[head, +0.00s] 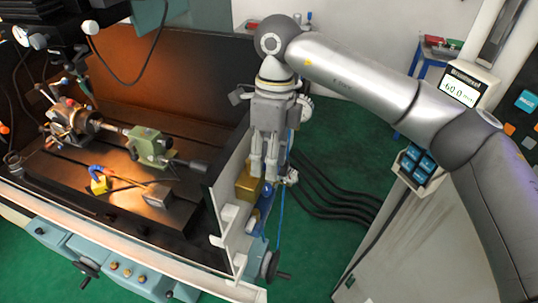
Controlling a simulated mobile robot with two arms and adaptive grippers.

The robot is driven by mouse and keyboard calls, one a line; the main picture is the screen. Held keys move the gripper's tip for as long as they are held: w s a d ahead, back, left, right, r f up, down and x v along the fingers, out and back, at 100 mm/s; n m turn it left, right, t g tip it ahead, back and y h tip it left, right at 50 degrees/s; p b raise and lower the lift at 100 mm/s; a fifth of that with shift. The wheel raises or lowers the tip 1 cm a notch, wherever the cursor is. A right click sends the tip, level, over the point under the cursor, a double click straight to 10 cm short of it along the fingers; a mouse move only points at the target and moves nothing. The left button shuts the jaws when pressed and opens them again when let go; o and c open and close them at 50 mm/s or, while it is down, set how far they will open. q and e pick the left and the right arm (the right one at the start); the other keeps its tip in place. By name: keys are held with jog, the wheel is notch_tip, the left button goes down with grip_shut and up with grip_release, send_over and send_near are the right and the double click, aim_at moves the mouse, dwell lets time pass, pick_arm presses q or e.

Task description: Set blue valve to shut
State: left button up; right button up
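A blue part (266,196) shows just below my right gripper (264,174), beside a brass-coloured block (248,184) at the right end of the machine. It looks like a valve handle, but its lever position is too small and too covered to read. My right gripper points down, its pale fingers in front of the brass block and close above the blue part. I cannot tell whether the fingertips touch anything or how far apart they are. Another blue bent piece (97,171) stands on a small yellow block on the machine bed. My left gripper is out of view.
The machine bed holds a chuck (72,120) and a green tailstock (149,146). A white panel (230,205) stands left of my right gripper, and a handwheel (271,266) sits below. Dark cables (335,195) lie on green floor. A cabinet with a display (461,88) stands right.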

jog(key=c, duration=0.3)
grip_shut()
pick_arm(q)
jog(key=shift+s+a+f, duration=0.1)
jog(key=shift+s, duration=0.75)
